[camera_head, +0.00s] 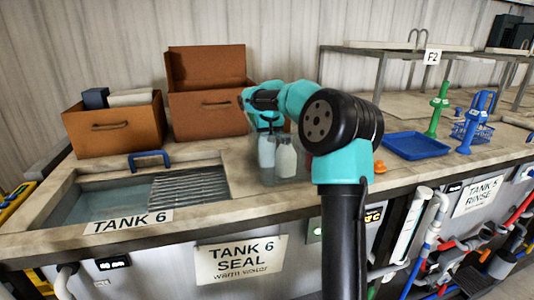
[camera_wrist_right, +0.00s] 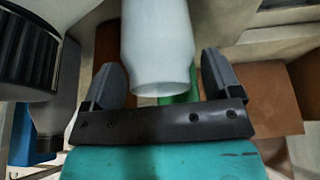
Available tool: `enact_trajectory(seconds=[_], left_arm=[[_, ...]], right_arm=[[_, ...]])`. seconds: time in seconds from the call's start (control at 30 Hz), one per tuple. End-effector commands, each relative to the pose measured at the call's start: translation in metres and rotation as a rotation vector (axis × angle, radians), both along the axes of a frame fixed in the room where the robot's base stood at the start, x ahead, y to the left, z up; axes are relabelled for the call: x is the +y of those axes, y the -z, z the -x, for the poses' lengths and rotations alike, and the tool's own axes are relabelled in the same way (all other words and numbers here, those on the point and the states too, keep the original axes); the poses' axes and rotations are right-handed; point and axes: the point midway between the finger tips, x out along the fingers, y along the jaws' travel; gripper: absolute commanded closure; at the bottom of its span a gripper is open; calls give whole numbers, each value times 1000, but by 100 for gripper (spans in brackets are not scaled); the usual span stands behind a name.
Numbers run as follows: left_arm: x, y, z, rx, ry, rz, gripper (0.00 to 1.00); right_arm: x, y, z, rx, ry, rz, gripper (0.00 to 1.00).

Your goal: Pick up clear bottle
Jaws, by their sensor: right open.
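Two pale, whitish bottles stand close together on the counter near its front edge in the head view, one on the left (camera_head: 266,152) and one on the right (camera_head: 287,160). Both look milky; I cannot tell which is the clear bottle. My right gripper (camera_head: 268,127) is open just above them, hiding their tops. A black ribbed cap (camera_wrist_right: 28,50) is at the left. My left gripper is out of view.
Brown boxes (camera_head: 208,115) stand behind the gripper. A sink basin (camera_head: 105,203) with a metal drain rack (camera_head: 190,186) lies left. A blue tray (camera_head: 416,145), a green stand (camera_head: 437,110) and a blue stand (camera_head: 472,125) are right, with a small orange object (camera_head: 380,166) nearer.

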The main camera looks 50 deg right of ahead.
Motion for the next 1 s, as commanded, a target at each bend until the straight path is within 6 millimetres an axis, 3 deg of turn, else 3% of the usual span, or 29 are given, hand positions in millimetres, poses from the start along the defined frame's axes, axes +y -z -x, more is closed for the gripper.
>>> enact_trajectory(seconds=[0.07, 0.73, 1.0], left_arm=[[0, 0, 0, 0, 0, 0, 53], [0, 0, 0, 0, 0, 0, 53], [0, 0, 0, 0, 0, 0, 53]], right_arm=[[0, 0, 0, 0, 0, 0, 21], [0, 0, 0, 0, 0, 0, 85], [0, -2, 0, -2, 0, 1, 88]])
